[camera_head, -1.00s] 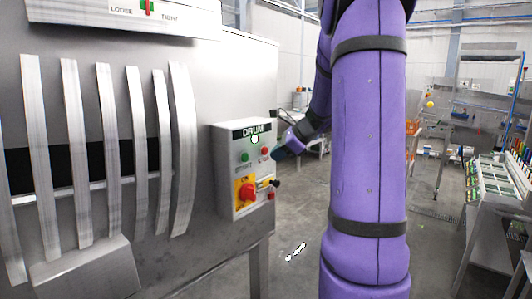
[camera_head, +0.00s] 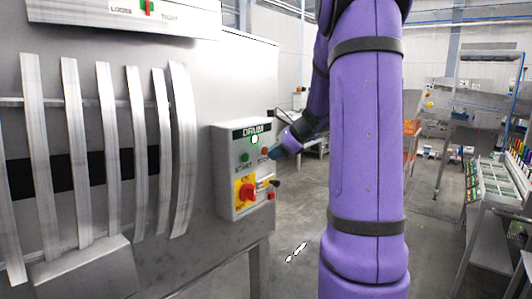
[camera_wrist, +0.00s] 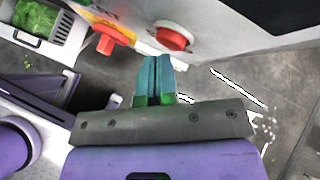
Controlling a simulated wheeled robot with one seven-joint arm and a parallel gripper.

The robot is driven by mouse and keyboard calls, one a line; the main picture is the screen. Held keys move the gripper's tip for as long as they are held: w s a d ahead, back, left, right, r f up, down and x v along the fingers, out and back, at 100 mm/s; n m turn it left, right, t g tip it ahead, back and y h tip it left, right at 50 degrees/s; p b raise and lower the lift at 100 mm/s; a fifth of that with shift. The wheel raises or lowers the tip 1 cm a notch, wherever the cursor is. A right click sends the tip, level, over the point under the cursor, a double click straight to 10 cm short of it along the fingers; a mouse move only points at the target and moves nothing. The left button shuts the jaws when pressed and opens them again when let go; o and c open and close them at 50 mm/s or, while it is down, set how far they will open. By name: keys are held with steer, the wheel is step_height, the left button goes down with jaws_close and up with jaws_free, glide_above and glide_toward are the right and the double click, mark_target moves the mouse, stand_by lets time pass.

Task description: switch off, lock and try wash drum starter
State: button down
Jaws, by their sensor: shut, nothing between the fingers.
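The drum starter (camera_head: 226,170) is a grey box labelled DRUM on the side of the steel machine. It has a green start button (camera_head: 244,157), a red stop button (camera_head: 265,151) and a white lamp above them. Below is a red rotary switch handle (camera_head: 247,192) on a yellow plate (camera_head: 238,183). A small red item (camera_head: 271,196) and a dark knob sit at its right edge. My gripper (camera_head: 273,152) is shut and empty, close to the stop button. In the wrist view, its teal fingertips (camera_wrist: 157,60) point at the red button (camera_wrist: 173,37); contact cannot be told.
The wash drum's curved slats (camera_head: 135,150) are at left, with a dark opening behind them. In the wrist view, a crate of greens (camera_wrist: 38,22) stands at upper left. A bench with coloured items (camera_head: 495,185) is at right. Floor is open between.

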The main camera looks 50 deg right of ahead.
steer(key=shift+w, duration=0.35)
stand_by(0.4)
steer(key=shift+s, duration=0.85)
steer(key=shift+s, duration=0.1)
steer(key=s, duration=0.4)
steer(key=shift+s+d, duration=0.2)
steer(key=shift+s, duration=0.2)
stand_by(0.7)
